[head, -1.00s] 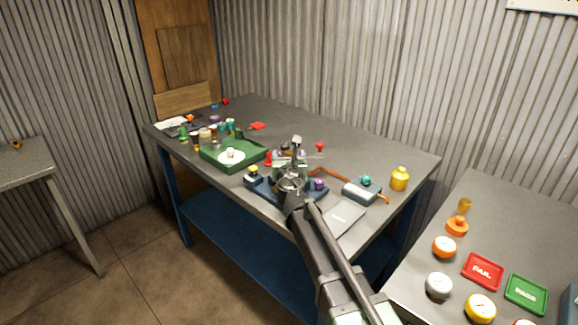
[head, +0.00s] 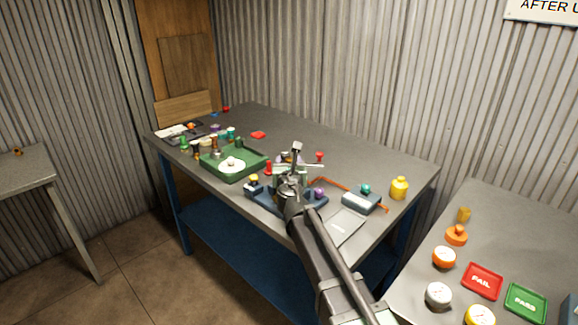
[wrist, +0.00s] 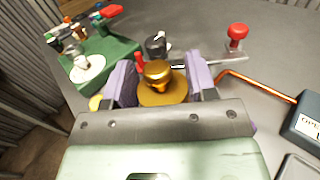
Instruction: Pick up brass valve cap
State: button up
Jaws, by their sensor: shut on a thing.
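The brass valve cap (wrist: 158,88) is a gold, stepped round piece in the wrist view. It sits between the two purple-padded fingers of my gripper (wrist: 160,82), which is shut on it. In the head view my gripper (head: 291,172) is over the dark blue tray near the front of the grey workbench. The cap cannot be made out there because my arm and gripper cover it.
A green tray (head: 234,163) with a white round piece stands left of my gripper. A grey box (head: 361,202) with an orange rod, a yellow bottle (head: 399,188) and a red knob (wrist: 237,32) are nearby. The bench's back right is clear.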

aim_at(289, 159)
notch_tip(289, 159, up, 19)
jog(key=p, duration=1.8)
